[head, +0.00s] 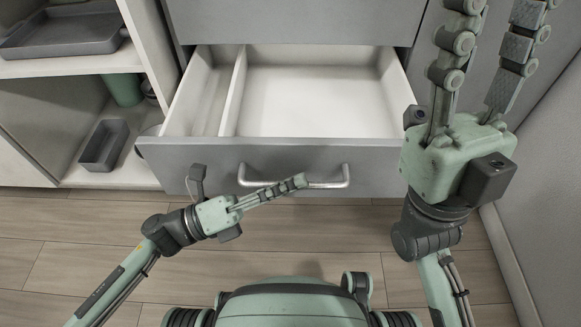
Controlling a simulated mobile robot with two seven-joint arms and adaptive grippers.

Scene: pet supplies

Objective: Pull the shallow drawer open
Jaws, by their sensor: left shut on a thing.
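The shallow drawer (320,95) stands open below a grey drawer front, with its white interior showing. It is empty, with a divider near its left side. Its grey front carries a silver bar handle (330,184). My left gripper (298,182) is shut on the handle, near the middle of the bar. My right gripper (486,70) is raised at the right, beside the drawer's right end, with its fingers spread wide apart and nothing between them.
An open shelf at the left holds a grey tray (62,32), a green container (123,90) and a small grey bin (104,145). A pale wall (545,170) stands close at the right. The wooden floor (330,232) in front of the drawer is clear apart from my own body.

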